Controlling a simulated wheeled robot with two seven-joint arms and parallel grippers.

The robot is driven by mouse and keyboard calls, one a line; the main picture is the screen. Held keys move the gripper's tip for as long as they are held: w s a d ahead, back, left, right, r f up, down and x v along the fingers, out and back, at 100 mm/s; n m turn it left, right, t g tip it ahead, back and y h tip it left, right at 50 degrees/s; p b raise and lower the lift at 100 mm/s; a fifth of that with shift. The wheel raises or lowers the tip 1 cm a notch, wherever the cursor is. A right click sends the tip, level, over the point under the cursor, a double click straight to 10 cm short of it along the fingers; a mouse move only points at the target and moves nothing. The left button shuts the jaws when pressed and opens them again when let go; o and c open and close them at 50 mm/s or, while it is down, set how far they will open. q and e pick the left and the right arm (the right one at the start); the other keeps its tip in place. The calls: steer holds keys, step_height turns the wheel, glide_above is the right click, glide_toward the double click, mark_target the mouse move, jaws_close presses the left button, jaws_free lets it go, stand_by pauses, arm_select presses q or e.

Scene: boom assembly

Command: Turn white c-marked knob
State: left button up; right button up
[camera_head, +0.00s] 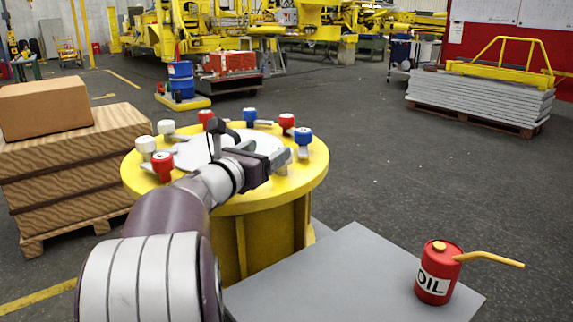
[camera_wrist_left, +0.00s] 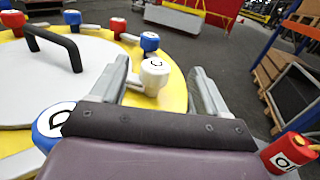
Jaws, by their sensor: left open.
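In the left wrist view the white knob marked C (camera_wrist_left: 155,70) stands upright on the rim of the yellow round drum, between the two fingers of my left gripper (camera_wrist_left: 162,76). The fingers are apart, with a visible gap on the right side; contact on the left is unclear. In the head view my left gripper (camera_head: 268,156) is over the right side of the yellow drum (camera_head: 235,208), and I cannot make out the C knob there.
Several red, white and blue knobs ring the drum, including a blue knob (camera_head: 303,136) and a red knob (camera_head: 162,162). A black handle (camera_wrist_left: 58,45) rises from its white lid. A red oil can (camera_head: 433,277) stands on the grey table (camera_head: 340,275) at right.

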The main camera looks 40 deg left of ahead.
arm_select(q)
steer(key=f, duration=0.3)
steer(key=shift+w+a+f+b, duration=0.1)
steer(key=shift+w+f+b, duration=0.1)
steer(key=shift+f+b, duration=0.15)
steer(key=w, duration=0.5)
steer(key=w+a+r, duration=0.1)
steer(key=w, duration=0.1)
steer(key=shift+w, duration=0.15)
steer(key=shift+d, duration=0.1)
steer(key=c, duration=0.9)
